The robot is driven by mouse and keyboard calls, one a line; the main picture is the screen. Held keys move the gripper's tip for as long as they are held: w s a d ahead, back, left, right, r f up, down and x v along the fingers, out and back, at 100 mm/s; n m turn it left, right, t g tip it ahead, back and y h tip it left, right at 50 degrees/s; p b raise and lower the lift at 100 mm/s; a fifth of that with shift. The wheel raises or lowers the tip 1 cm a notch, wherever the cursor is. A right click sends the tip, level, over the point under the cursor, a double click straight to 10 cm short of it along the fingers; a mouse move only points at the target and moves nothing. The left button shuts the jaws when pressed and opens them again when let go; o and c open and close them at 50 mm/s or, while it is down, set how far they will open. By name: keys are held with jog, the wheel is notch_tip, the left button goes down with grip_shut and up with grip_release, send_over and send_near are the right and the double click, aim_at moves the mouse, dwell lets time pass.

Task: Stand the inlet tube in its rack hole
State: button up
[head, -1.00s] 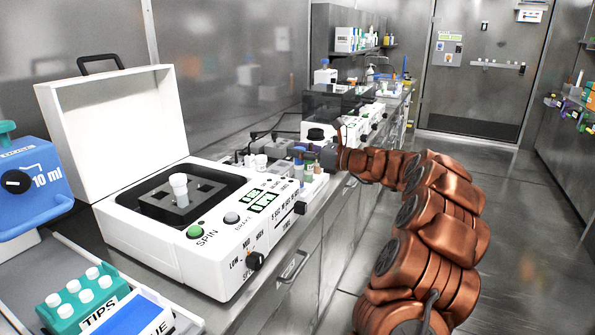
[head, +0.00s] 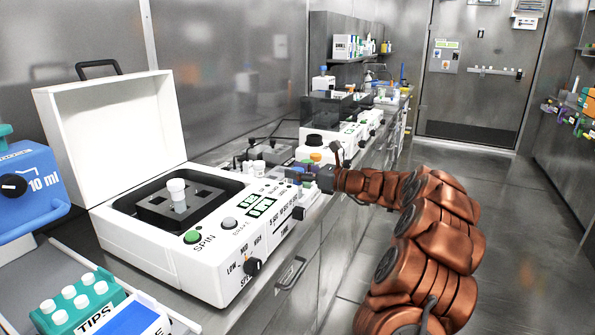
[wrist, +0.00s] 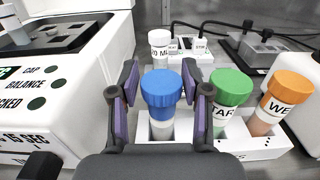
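In the wrist view a blue-capped tube (wrist: 163,92) stands upright in the white rack (wrist: 240,143). Its label is out of sight, so I cannot tell by name whether it is the inlet tube. My gripper (wrist: 164,84) has one finger on each side of the blue cap, with narrow gaps showing; it looks open. A green-capped tube (wrist: 230,90) and an orange-capped tube (wrist: 290,97) stand to its right in the same rack. In the head view my gripper (head: 318,178) is low at the rack and hides much of it.
The open-lidded centrifuge (head: 222,265) is to the left, with a blue container (head: 35,185) and a tip box (head: 75,300) nearer. The floor (head: 500,240) at right is clear.

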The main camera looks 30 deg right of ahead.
jog(key=shift+o, duration=0.9)
jog(key=shift+r, duration=0.15)
jog(key=p+v, duration=0.1)
jog(key=v, duration=1.1)
